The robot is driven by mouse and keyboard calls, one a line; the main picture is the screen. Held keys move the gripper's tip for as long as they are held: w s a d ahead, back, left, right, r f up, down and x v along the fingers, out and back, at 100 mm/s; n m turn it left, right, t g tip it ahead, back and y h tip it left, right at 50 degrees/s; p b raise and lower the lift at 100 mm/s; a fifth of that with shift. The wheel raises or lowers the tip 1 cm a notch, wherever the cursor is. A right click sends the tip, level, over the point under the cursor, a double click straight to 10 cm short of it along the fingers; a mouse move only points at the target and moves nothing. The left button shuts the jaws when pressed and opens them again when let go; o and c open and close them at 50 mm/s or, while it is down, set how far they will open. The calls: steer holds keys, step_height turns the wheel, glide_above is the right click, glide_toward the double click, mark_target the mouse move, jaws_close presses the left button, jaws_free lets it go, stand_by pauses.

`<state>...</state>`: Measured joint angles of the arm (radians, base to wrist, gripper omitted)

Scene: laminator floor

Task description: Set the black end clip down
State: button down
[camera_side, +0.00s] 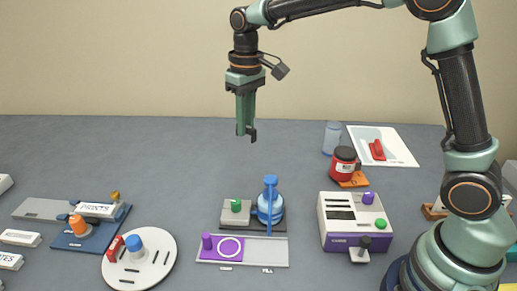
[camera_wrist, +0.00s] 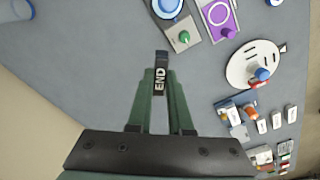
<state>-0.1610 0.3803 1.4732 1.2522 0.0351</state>
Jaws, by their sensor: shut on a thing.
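My gripper (camera_side: 246,132) is raised well above the table in the side view, pointing down. In the wrist view its green fingers (camera_wrist: 158,120) are shut on the black end clip (camera_wrist: 161,72), which bears the white word END. In the side view the clip (camera_side: 252,136) is a small dark piece at the fingertips, partly hidden by them. The clip touches nothing else that I can see.
Below and in front stand a blue bottle (camera_side: 271,203), a purple plate (camera_side: 218,254) and a round white plate (camera_side: 154,268). A white and purple machine (camera_side: 338,240) and a red jar (camera_side: 343,164) stand to the right. The grey table (camera_side: 150,160) at the back left is clear.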

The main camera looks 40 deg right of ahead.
steer(key=w+a+n, duration=0.1)
steer(key=w+a, duration=0.5)
steer(key=a, duration=0.2)
step_height(320, 180, down, 20)
steer(key=shift+s+d+f, duration=0.15)
steer(key=shift+f, duration=0.1)
steer(key=c, duration=0.8)
jaws_free()
steer(key=shift+f, duration=0.15)
steer(key=shift+c, duration=0.2)
